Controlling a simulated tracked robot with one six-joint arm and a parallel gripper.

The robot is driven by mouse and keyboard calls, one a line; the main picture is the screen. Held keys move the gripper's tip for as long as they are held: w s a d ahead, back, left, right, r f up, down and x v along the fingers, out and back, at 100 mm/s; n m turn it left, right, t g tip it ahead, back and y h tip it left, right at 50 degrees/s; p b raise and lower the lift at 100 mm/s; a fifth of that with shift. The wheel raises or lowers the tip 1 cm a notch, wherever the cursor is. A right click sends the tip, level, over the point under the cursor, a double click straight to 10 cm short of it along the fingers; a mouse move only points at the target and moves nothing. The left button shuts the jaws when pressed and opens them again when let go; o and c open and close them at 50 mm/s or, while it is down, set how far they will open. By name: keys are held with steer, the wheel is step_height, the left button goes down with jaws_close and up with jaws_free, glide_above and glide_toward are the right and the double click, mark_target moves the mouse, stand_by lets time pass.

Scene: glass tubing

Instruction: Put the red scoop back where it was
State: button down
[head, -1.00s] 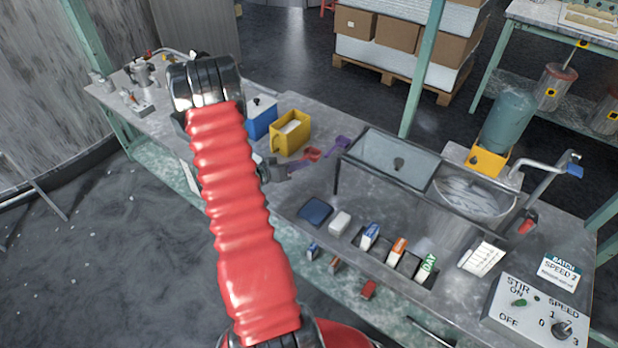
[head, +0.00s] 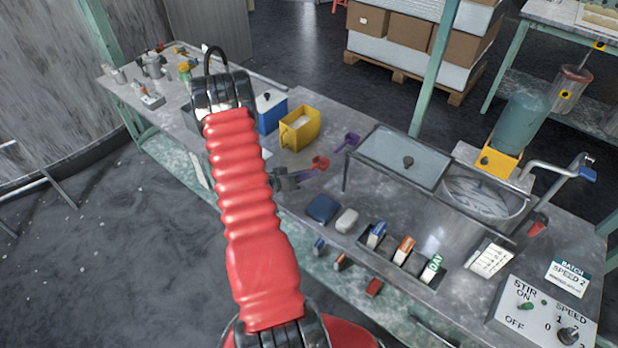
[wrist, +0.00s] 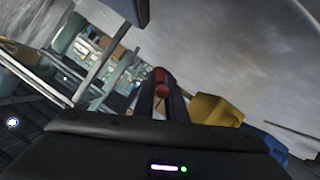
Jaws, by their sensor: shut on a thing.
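In the wrist view the red scoop (wrist: 160,80) shows as a red shape between the far ends of the two dark fingers. My gripper is shut on it. Whether the scoop touches the bench top cannot be told. The yellow bin (head: 300,130) holds something pale and stands behind the scoop. The blue bin (head: 270,113) is left of it, partly hidden by my arm.
A blue item (head: 322,208) and a white block (head: 347,221) lie in front. Colored cartons stand near the front edge.

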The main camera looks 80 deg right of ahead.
mark_target(308, 186)
steer(key=shift+f, duration=1.65)
steer(key=c, duration=2.1)
jaws_free()
steer(key=v, duration=1.2)
